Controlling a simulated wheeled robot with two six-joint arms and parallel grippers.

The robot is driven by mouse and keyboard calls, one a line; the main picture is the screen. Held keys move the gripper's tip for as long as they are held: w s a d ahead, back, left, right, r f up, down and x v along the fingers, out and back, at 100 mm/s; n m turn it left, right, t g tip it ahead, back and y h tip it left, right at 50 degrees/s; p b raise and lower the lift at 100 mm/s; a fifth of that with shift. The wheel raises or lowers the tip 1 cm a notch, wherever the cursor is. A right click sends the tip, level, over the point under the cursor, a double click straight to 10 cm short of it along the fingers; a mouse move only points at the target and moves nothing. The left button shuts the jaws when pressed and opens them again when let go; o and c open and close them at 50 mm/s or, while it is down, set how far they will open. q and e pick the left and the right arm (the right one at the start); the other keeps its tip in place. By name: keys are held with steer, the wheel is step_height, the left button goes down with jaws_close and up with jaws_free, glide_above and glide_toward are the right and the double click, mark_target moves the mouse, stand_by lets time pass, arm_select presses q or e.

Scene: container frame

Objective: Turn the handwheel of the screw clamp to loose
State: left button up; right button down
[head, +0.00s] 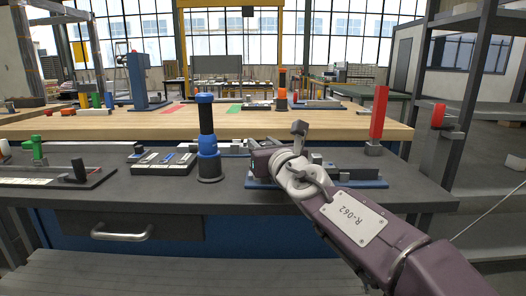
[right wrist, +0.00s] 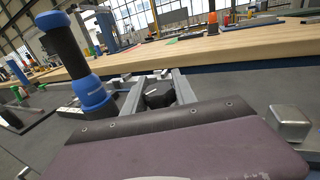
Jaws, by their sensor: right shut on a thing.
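The screw clamp sits on a blue base plate (head: 372,184) on the dark bench, partly hidden behind my right arm. My right gripper (head: 262,149) is at the clamp's left end in the head view, and my wrist hides much of that end. In the right wrist view the two grey fingers of my gripper (right wrist: 157,82) stand either side of a black round knob, which looks like the handwheel (right wrist: 158,96), and are shut on it. A small white mark shows on the knob. My left gripper is not in view.
A black and blue cylinder (head: 207,140) stands upright just left of my gripper; it also shows in the right wrist view (right wrist: 75,60). A dark tray (head: 165,163) lies farther left. A red upright block (head: 378,115) stands right of the clamp. The bench front is mostly clear.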

steer(key=c, duration=1)
jaws_free()
steer(key=v, duration=0.9)
